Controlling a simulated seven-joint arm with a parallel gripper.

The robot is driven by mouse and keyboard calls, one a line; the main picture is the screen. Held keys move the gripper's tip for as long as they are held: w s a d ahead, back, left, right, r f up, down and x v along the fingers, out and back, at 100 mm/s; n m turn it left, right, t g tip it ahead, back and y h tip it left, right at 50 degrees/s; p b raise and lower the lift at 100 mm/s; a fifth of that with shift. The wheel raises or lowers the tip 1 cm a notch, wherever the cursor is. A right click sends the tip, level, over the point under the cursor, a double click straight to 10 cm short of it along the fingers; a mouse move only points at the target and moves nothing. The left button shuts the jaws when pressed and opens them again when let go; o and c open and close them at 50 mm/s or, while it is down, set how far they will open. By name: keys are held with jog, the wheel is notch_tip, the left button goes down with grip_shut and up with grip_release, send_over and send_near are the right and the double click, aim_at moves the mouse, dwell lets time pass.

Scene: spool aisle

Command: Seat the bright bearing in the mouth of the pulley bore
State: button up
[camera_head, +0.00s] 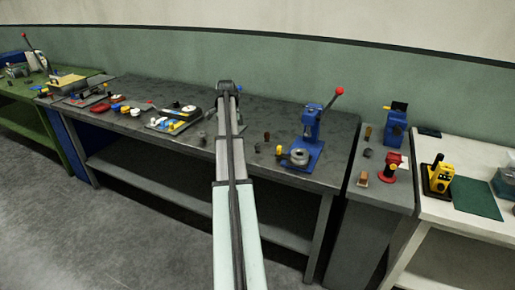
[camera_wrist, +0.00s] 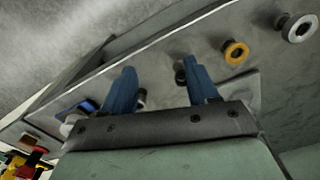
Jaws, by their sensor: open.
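My gripper (camera_wrist: 160,68) shows in the wrist view as two blue fingers spread apart, with nothing seen held between them. In the head view my arm reaches over the dark bench and the fingers are hidden. A bright silver ring (camera_wrist: 300,28), perhaps the bearing, is on the bench at the upper right of the wrist view, apart from the fingers. A gold ring (camera_wrist: 235,52) is nearer to them. In the head view a grey round part with a central hole (camera_head: 299,157), likely the pulley, sits at the blue press. I cannot tell if its bore is empty.
The blue press (camera_head: 310,125) has a raised lever with a red knob. Small dark pieces (camera_head: 267,135) stand between my arm and the press. A tray with yellow and blue parts (camera_head: 176,122) lies left of my arm. The bench's front edge runs close by.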

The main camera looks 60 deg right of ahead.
aim_at(258, 144)
jog(key=s+d+r+m, duration=0.3)
jog(key=s+d+r, duration=0.4)
jog(key=s+d, duration=0.2)
jog(key=f, duration=1.3)
jog(key=shift+s+a+f, duration=0.15)
jog(key=shift+s+f, duration=0.15)
jog(key=shift+f, duration=0.05)
grip_shut()
